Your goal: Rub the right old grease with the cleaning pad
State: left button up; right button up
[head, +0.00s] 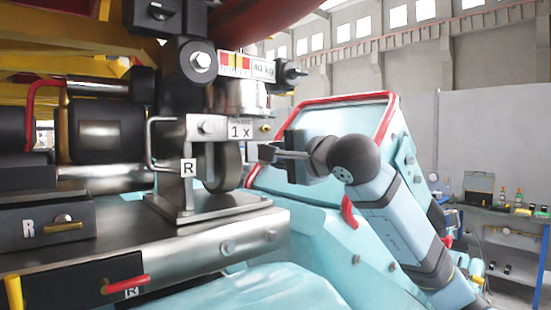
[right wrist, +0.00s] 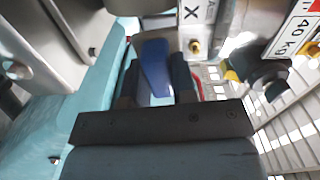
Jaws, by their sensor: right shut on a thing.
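My right gripper (head: 280,152) comes in from the right, beside the wheel bracket with the "1 X" label (head: 241,129). In the right wrist view its fingers (right wrist: 156,85) are shut on a blue piece (right wrist: 155,62), which looks like the cleaning pad. The pad points away from the wrist, below and left of a brass fitting (right wrist: 194,46) under the "X" label. The brass fitting also shows in the head view (head: 266,128), just above the gripper. I cannot make out the old grease in either view. My left gripper is not in view.
A metal wheel (head: 229,166) sits in the bracket left of my right gripper. A teal car with a red-rimmed seat back (head: 330,98) stands behind my right arm. A black knob (head: 290,74) juts out above. A workbench (head: 508,213) with bottles stands far right.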

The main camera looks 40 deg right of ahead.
jog(key=shift+s, duration=0.1)
jog(key=s+b, duration=0.1)
jog(key=s, duration=0.1)
jog(key=shift+s+d, duration=0.15)
jog(key=shift+s, duration=0.25)
dwell(0.4)
